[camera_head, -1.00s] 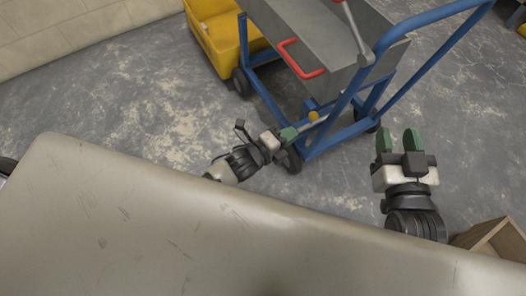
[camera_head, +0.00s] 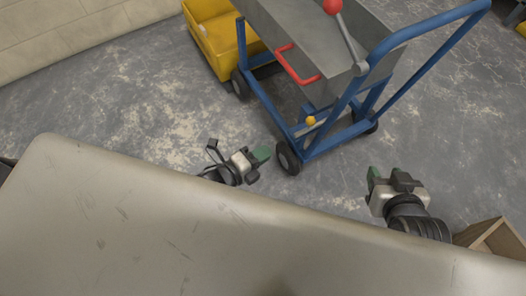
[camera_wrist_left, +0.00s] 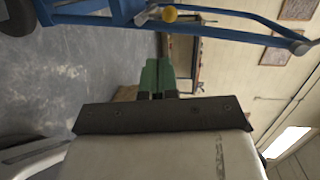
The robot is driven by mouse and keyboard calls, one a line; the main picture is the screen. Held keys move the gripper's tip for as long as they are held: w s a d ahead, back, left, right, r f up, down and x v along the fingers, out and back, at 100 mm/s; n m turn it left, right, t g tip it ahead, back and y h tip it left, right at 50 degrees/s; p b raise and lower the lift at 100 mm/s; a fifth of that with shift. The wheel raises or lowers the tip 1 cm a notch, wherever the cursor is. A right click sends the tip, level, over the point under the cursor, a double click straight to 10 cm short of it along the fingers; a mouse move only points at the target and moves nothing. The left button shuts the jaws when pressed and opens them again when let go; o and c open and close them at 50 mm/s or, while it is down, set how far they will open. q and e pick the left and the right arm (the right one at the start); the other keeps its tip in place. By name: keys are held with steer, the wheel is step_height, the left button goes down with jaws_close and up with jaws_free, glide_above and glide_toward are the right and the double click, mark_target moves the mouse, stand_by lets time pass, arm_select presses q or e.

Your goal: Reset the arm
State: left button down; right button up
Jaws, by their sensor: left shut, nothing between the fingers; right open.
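My left gripper (camera_head: 264,154) is shut and empty, low over the floor just left of the blue cart's front wheel. The wrist view shows its two green fingers (camera_wrist_left: 158,76) closed together. My right gripper (camera_head: 378,174) is open and empty, right of the cart and beyond the edge of the pale surface in front. One of its green fingers shows clearly; the other is hard to make out.
A wooden box (camera_head: 490,238) is at lower right. Floor at left is clear.

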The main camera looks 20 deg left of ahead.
stand_by(0.3)
